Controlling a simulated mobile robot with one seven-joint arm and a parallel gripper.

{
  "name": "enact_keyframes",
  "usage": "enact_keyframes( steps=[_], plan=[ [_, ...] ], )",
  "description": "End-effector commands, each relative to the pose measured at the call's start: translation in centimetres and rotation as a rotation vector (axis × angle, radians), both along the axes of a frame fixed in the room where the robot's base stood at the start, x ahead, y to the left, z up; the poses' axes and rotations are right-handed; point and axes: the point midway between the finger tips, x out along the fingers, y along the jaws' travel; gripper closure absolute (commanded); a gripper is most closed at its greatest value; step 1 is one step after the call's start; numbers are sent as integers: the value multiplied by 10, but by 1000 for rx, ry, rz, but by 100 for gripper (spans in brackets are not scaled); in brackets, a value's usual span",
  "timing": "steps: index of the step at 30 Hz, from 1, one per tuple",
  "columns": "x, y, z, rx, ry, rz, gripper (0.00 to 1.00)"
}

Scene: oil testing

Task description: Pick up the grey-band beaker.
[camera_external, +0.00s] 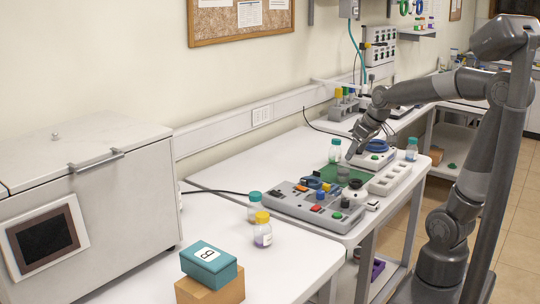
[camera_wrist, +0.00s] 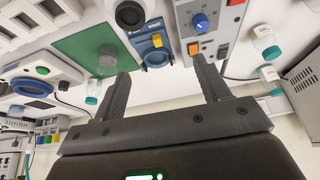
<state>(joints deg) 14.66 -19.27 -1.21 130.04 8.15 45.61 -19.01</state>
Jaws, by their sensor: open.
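No vessel in either view can be told for certain to be the grey-band beaker; any grey band is too small to make out. My gripper (camera_external: 352,155) is above the back of the bench, by the green mat (camera_external: 331,172). In the wrist view my gripper (camera_wrist: 160,72) has its two fingers wide apart with nothing between them. A small dark grey round thing (camera_wrist: 107,57) sits on the green mat in the wrist view, left of the fingers. A white, dark-topped round thing (camera_external: 355,192) stands in front of the mat.
Teal-capped bottles stand behind the mat (camera_external: 335,152), to its right (camera_external: 411,150) and at the front bench (camera_external: 254,205), beside a yellow-capped bottle (camera_external: 262,232). A grey control panel (camera_external: 300,205) and a white slotted rack (camera_external: 390,178) flank the mat. A teal box (camera_external: 208,262) is nearest.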

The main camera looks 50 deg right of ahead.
Motion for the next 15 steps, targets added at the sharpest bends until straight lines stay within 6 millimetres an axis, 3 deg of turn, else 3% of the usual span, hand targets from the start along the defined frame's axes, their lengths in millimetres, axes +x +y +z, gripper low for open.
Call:
enact_keyframes(
  steps=[6,12,15],
  plan=[
    [51,-70,-27,4,25,-30,31],
    [79,-128,-54,2,35,-50,31],
    [85,-147,-63,0,38,-55,31]
  ],
)
